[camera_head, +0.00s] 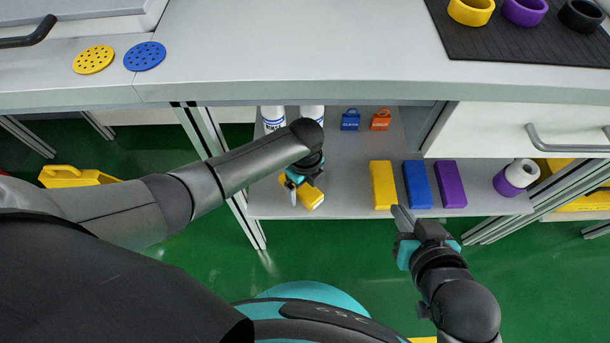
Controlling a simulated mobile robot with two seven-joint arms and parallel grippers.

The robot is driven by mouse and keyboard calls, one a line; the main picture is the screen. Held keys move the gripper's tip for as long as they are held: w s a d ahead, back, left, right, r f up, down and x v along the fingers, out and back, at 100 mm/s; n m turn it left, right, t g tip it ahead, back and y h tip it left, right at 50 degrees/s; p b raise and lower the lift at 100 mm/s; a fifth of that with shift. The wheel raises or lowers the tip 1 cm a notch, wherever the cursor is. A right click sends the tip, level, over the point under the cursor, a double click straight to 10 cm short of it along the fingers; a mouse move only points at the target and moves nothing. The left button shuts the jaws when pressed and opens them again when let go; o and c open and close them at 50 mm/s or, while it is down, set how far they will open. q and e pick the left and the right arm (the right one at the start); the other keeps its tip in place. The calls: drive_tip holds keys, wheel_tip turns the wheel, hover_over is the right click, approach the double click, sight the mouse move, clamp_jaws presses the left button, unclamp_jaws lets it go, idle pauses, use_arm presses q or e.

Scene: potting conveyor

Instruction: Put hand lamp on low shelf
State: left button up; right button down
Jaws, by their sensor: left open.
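A yellow block-like thing with a pale end, which looks like the hand lamp (313,201), lies on the low shelf (345,202) near its front left. My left gripper (299,194) is open right at the lamp and overlaps its left part in the picture. I cannot tell whether they touch. My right gripper (402,217) is empty in front of the shelf's edge, below the yellow and blue blocks. Its finger gap is not clear.
Yellow (382,185), blue (417,184) and purple (450,184) blocks stand on the shelf, with a white-and-purple roll (516,177) to their right. White bottles (272,118) and small blue (350,119) and orange (380,120) items are behind. The worktop (300,45) overhangs the shelf.

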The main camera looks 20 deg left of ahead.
sight(305, 189)
use_arm(q)
drive_tip(key=shift+r+p, duration=0.3)
drive_tip(key=shift+r, duration=0.25)
wheel_tip(305, 189, up, 4)
drive_tip(key=shift+f+p, duration=0.2)
drive_tip(key=shift+p, duration=1)
drive_tip(key=shift+r+p, duration=0.45)
drive_tip(key=shift+r, duration=0.25)
drive_tip(key=shift+r+p, duration=0.35)
drive_tip(key=shift+r, duration=0.25)
drive_tip(key=s+d+r+n+t+h, duration=0.2)
drive_tip(key=s+d+n, duration=0.3)
drive_tip(key=s+n, duration=0.3)
drive_tip(key=s+a+r+n+t+y, duration=0.1)
drive_tip(key=s+a+r+n, duration=0.3)
drive_tip(key=a+n, duration=0.6)
drive_tip(key=s+n+t, duration=0.1)
drive_tip(key=n, duration=0.2)
drive_tip(key=shift+s+a+r+n+y, duration=0.2)
drive_tip(key=shift+n+y, duration=0.1)
drive_tip(key=shift+n, duration=0.1)
use_arm(e)
drive_tip(key=s+d+f+g+h, duration=0.2)
drive_tip(key=s+d+f+g, duration=0.1)
drive_tip(key=s+d+g, duration=0.1)
drive_tip(key=shift+s+d+f+m+g+h, duration=0.3)
drive_tip(key=shift+s+d+g+h, duration=0.1)
drive_tip(key=shift+d+g, duration=0.45)
